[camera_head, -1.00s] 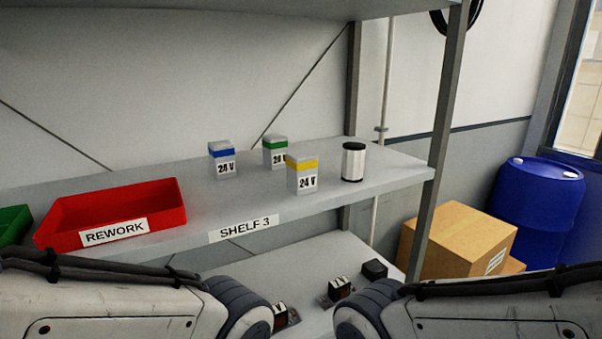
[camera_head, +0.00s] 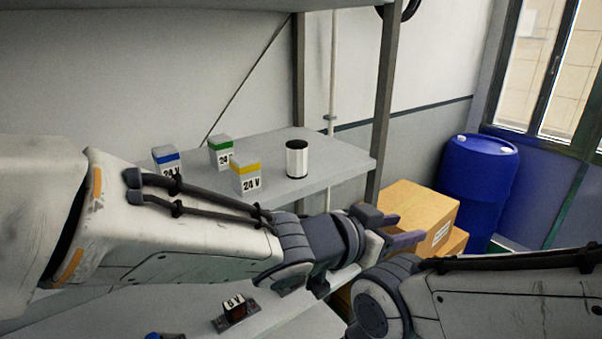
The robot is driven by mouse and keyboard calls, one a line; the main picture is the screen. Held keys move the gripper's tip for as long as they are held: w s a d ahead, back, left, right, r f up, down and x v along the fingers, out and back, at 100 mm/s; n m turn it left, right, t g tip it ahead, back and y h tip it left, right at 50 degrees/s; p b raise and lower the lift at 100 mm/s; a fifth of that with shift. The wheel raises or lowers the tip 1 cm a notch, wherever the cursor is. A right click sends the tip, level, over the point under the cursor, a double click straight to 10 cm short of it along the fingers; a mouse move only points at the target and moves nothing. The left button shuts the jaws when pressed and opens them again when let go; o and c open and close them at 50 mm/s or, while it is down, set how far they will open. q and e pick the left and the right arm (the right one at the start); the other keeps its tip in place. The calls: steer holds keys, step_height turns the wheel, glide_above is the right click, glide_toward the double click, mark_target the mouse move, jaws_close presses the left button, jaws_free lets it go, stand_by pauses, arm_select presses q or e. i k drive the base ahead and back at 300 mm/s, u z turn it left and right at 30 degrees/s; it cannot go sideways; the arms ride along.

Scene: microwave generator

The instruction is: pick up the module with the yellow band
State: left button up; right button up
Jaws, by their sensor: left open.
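The module with the yellow band (camera_head: 246,181) is a small grey block marked 24 V. It stands upright on the upper shelf (camera_head: 325,175), near its front edge. A module with a green band (camera_head: 220,153) stands behind it, and one with a blue band (camera_head: 166,160) stands to its left, partly hidden by my left arm. My left gripper (camera_head: 396,230) is open and empty, to the right of and lower than the yellow-banded module, pointing right past the shelf end. My right arm enters at the lower right; its gripper is not visible.
A white cylinder with a black top (camera_head: 297,159) stands right of the modules. A shelf post (camera_head: 382,110) rises at the shelf's right end. Cardboard boxes (camera_head: 420,205) and a blue drum (camera_head: 478,182) are beyond. A dark-based module (camera_head: 234,309) sits on the lower shelf.

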mark_target(246, 167)
steer(key=z, duration=1.6)
steer(key=i, duration=3.5)
steer(key=u, duration=4.75)
steer(key=i, duration=1)
steer(key=z, duration=0.05)
